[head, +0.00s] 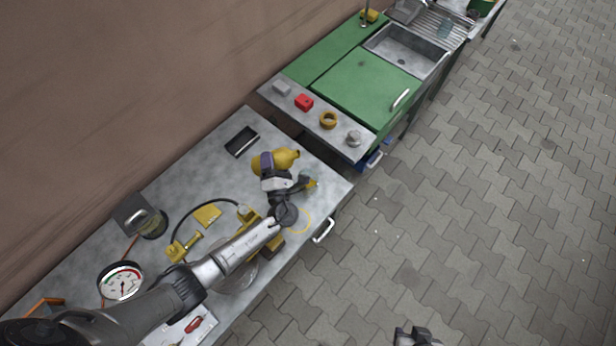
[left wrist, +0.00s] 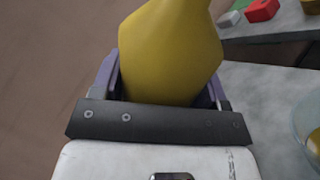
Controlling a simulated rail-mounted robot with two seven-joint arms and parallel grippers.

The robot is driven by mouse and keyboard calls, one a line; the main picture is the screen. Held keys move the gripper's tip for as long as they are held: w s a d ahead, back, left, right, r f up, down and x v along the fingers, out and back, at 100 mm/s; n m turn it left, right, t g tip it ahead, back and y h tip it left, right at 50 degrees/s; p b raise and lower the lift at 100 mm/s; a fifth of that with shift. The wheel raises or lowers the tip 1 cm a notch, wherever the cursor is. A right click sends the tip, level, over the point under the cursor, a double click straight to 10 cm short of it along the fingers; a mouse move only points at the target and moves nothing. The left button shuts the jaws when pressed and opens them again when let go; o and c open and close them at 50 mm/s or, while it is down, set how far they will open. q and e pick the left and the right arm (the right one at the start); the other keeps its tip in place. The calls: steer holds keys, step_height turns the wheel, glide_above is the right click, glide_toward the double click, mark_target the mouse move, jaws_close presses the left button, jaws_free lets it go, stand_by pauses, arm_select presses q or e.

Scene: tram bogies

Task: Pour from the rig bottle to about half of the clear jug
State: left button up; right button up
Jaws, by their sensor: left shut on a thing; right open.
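The yellow rig bottle (head: 288,158) is held above the workbench in the head view, lying tilted with its narrow end to the right. My left gripper (head: 267,162) is shut around its body. In the left wrist view the bottle (left wrist: 170,50) fills the space between the purple fingers. A clear, rounded vessel with yellow in it, apparently the clear jug (left wrist: 314,130), is cut off at the right edge there. In the head view a small clear and yellow thing (head: 310,183) shows beside my wrist, partly hidden. My right gripper (head: 418,338) is open, low over the paving.
The steel workbench (head: 334,188) carries a dark tray (head: 242,141), a pressure gauge (head: 122,282), yellow fittings and a hose. A yellow ring (head: 299,221) lies near its front edge. A shelf beyond holds a red block (head: 304,102). A green sink unit (head: 365,88) stands further back.

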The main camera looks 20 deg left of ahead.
arm_select(q)
steer(key=shift+m, duration=0.3)
stand_by(0.4)
steer(key=shift+r+m+p, duration=0.2)
steer(key=shift+m+p, duration=0.1)
stand_by(0.4)
steer(key=shift+a+r+m+t+h+p, duration=0.1)
steer(key=shift+r+m+t+h+p, duration=0.1)
steer(key=shift+m+t+h+p, duration=0.15)
stand_by(0.5)
steer(key=shift+s+r+m+p, duration=0.1)
steer(key=shift+r+m+p, duration=0.2)
steer(key=shift+m, duration=0.15)
stand_by(0.5)
stand_by(0.5)
steer(key=shift+f+m+t+h, duration=0.1)
steer(key=shift+m+t+h, duration=0.15)
steer(key=shift+m, duration=0.25)
steer(key=shift+w+d+m+p, duration=0.2)
steer(key=shift+d+m+p, duration=0.15)
steer(key=shift+m+p, duration=0.15)
stand_by(0.9)
stand_by(0.4)
steer(key=shift+f+m+h, duration=0.1)
steer(key=shift+m+h, duration=0.2)
steer(key=shift+m, duration=0.3)
